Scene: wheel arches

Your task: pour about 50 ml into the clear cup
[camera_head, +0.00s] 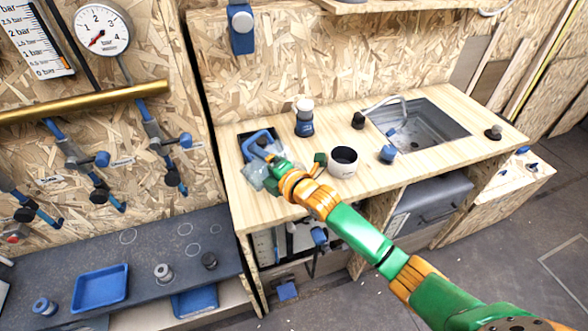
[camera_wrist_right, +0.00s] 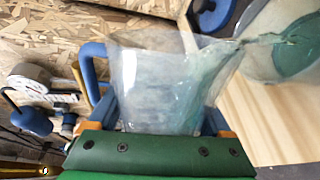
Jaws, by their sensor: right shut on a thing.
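My right gripper (camera_head: 273,165) is shut on a clear jug (camera_wrist_right: 160,85) with a blue handle (camera_wrist_right: 92,68). The jug is tilted, and a thin greenish stream runs from its spout in the right wrist view. The stream leads to a clear cup (camera_wrist_right: 268,58) at the upper right, with green liquid (camera_wrist_right: 300,50) inside. In the head view the jug (camera_head: 256,173) is over the left end of the wooden counter. There I cannot separate the clear cup from the clear jug. The liquid level is not readable. My left gripper is not in view.
A white mug (camera_head: 343,161) with a dark inside stands right of my gripper on the counter (camera_head: 425,160). A blue, white-topped container (camera_head: 304,118) stands behind. A sink (camera_head: 425,125) lies to the right. A lower bench with a blue tray (camera_head: 100,288) is at left.

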